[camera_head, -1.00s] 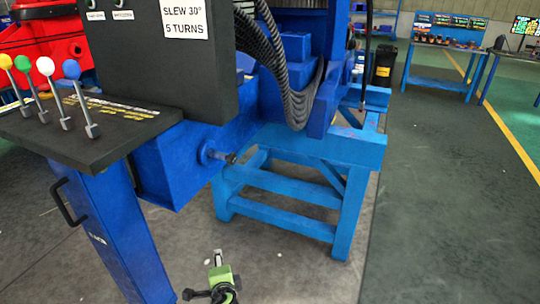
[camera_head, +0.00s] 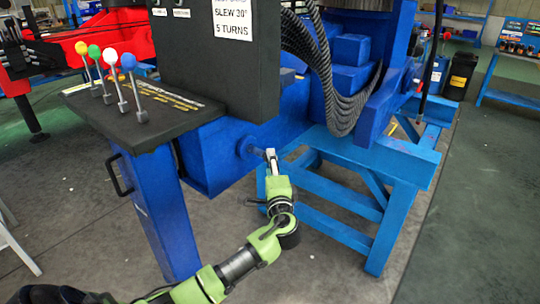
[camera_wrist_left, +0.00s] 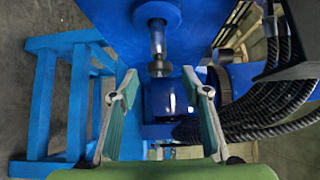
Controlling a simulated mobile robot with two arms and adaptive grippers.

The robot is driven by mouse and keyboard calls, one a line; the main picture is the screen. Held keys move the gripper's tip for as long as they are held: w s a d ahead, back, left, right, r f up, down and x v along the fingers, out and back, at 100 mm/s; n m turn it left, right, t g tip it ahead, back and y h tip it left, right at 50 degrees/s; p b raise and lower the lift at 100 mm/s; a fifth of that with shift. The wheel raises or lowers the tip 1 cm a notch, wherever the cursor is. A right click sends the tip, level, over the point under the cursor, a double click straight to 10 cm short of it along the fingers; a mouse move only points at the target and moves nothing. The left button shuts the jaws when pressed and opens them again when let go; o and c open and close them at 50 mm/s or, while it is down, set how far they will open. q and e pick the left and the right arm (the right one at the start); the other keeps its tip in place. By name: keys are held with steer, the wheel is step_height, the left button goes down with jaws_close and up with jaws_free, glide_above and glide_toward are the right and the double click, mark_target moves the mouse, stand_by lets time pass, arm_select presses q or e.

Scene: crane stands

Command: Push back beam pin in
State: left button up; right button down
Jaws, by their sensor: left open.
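The beam pin (camera_wrist_left: 157,40) is a metal rod with a wider end, sticking out of a round collar on the blue beam (camera_head: 205,160). In the left wrist view, the pin points down from the top centre toward the gap between my fingers. My left gripper (camera_wrist_left: 161,88) is open and empty, with one finger on each side of the line of the pin. In the head view, my left gripper (camera_head: 271,157) is close to the collar (camera_head: 246,148) and hides most of the pin. Whether it touches the pin cannot be told. My right gripper is not in view.
A blue steel stand (camera_head: 335,205) is right of my arm. Black hoses (camera_head: 340,90) hang above it. A control panel with coloured levers (camera_head: 128,62) and a blue post (camera_head: 160,215) are at left. The floor in front is free.

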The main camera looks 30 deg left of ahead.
arm_select(q)
steer(key=shift+x, duration=2.25)
steer(key=shift+a, duration=0.1)
jaws_close()
